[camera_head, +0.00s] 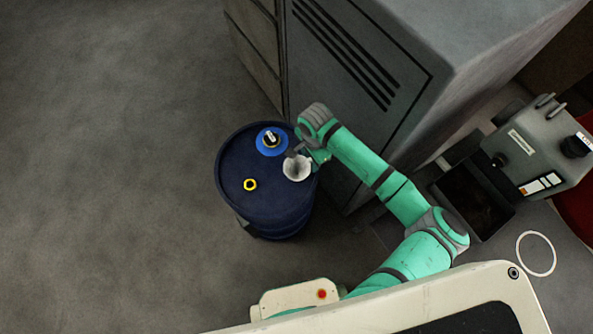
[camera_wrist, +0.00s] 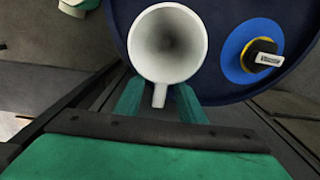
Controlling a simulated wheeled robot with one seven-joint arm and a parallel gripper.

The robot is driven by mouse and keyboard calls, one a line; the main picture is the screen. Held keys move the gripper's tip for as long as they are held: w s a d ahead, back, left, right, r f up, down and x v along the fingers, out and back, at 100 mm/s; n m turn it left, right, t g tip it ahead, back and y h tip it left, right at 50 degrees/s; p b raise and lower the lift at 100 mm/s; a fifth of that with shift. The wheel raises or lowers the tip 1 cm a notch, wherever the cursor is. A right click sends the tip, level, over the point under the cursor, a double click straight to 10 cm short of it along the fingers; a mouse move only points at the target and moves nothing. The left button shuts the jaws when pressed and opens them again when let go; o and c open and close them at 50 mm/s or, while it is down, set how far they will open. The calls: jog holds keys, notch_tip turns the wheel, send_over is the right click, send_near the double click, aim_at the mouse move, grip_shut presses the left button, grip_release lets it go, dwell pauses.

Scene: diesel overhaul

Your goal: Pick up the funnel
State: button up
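The white funnel (camera_head: 297,168) is at the right edge of the dark blue drum's top (camera_head: 240,205) in the head view. In the wrist view the funnel (camera_wrist: 167,20) shows its round mouth, with a short handle (camera_wrist: 160,95) pointing toward my gripper. My gripper (camera_wrist: 160,92) has one green finger on each side of the handle. Gaps show between the handle and both fingers, so it looks open around the handle and not clamped. In the head view my gripper (camera_head: 318,157) is partly hidden by my wrist. The funnel's lower end is hidden.
A blue disc (camera_head: 268,148) with a dark, white-marked cap and a yellow ring sits at the drum's back. A yellow hex piece (camera_head: 250,184) is at its front left. A grey cabinet (camera_head: 365,75) stands close behind. Floor at left is clear.

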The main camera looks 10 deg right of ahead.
grip_shut()
